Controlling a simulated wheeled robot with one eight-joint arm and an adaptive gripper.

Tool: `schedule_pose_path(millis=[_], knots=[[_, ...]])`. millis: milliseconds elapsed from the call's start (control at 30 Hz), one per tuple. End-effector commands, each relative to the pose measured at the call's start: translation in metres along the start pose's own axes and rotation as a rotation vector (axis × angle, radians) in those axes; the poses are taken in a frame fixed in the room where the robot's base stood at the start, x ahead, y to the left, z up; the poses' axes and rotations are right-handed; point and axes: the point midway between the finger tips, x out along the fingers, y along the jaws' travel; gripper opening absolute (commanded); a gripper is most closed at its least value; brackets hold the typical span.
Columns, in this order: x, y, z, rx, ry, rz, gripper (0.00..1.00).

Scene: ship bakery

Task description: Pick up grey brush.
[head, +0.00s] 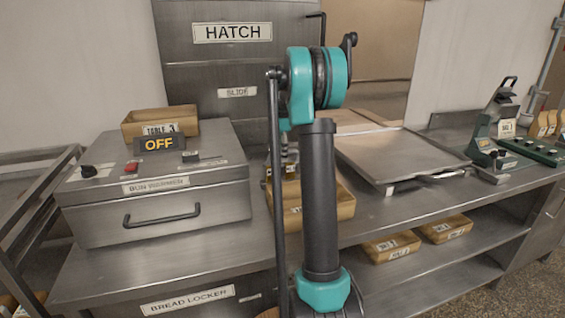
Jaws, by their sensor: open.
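I cannot make out a grey brush in the head view. My upright arm fills the middle of the picture and hides part of the counter. My gripper (282,170) shows only in part behind the arm, over a tan box (343,204) on the counter. It is open, and I see nothing held in it. Its fingertips are mostly hidden. The inside of the tan box is largely covered by my arm, so I cannot tell what lies in it.
A grey bun warmer (155,190) with a tan box (160,122) on top stands left. A flat metal plate (400,155) lies right of my arm. A green device (495,130) stands far right. More tan boxes (392,246) sit on the lower shelf.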

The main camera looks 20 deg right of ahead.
Motion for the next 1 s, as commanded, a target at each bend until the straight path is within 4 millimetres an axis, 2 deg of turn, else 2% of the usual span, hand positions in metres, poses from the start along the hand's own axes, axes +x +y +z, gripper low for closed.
schedule_pose_path(millis=[267,600,667,1000], knots=[[0.0034,0.0,0.0,0.001,0.0,0.0,0.46],[0.0032,-0.0001,0.0,0.001,0.0,0.0,0.06],[0.0032,-0.0001,0.0,0.001,0.0,0.0,0.0],[0.0021,-0.0001,0.0,0.001,0.0,0.0,0.0]])
